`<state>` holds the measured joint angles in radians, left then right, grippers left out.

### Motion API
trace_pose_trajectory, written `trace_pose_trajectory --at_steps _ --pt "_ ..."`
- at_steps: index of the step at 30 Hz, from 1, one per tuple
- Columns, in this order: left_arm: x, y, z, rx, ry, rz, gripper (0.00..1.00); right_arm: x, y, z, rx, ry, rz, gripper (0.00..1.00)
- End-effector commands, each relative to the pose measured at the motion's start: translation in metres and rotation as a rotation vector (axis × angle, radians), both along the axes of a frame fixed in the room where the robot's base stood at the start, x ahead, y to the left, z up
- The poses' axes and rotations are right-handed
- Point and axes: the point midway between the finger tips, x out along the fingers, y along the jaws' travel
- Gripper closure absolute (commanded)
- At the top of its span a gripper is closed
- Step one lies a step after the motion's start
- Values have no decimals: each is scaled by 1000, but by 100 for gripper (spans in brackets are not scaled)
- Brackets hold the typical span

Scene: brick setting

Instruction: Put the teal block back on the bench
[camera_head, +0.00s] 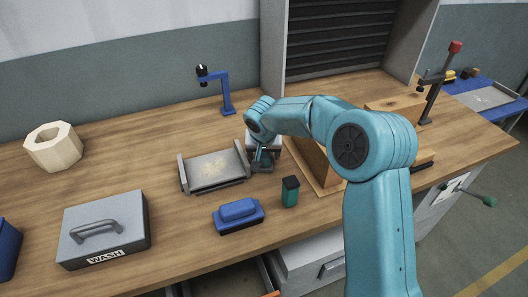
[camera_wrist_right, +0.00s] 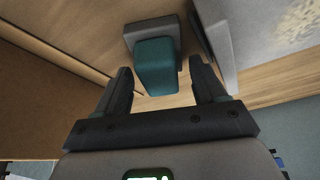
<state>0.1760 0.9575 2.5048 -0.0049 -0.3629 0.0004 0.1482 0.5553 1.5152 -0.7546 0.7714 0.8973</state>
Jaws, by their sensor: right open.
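The teal block (camera_wrist_right: 157,66) shows in the right wrist view, just beyond and between my spread fingertips. A grey piece (camera_wrist_right: 155,30) adjoins its far end; I cannot tell whether the block rests on it. My right gripper (camera_wrist_right: 170,82) is open and does not grip the block. In the head view the right gripper (camera_head: 263,160) is low over the wooden bench (camera_head: 120,150), just right of a metal tray, and largely hides what is between its fingers. My left gripper is not in view.
The metal tray (camera_head: 214,166) stands close left of the gripper, a wooden box (camera_head: 310,160) close right. A dark green block with a black top (camera_head: 290,191) and a blue brush-like item (camera_head: 238,212) lie in front. A grey WASH box (camera_head: 105,225) and blue stand (camera_head: 225,95) are further off.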

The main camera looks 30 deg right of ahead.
Motion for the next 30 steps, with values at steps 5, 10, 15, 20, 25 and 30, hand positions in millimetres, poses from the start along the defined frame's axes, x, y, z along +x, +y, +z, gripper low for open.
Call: trace_pose_trajectory --at_steps 5,10,15,20,25,30 --pt "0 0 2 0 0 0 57 -3 3 16 0 -4 0 30" --pt "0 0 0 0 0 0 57 -16 12 53 0 -5 0 30" --pt "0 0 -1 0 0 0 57 -28 21 87 0 -4 1 30" --pt "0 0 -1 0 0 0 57 -35 26 107 0 -3 1 30" --pt "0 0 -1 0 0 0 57 -38 27 114 0 0 0 30" --pt "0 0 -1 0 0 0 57 -38 27 114 0 0 0 30"
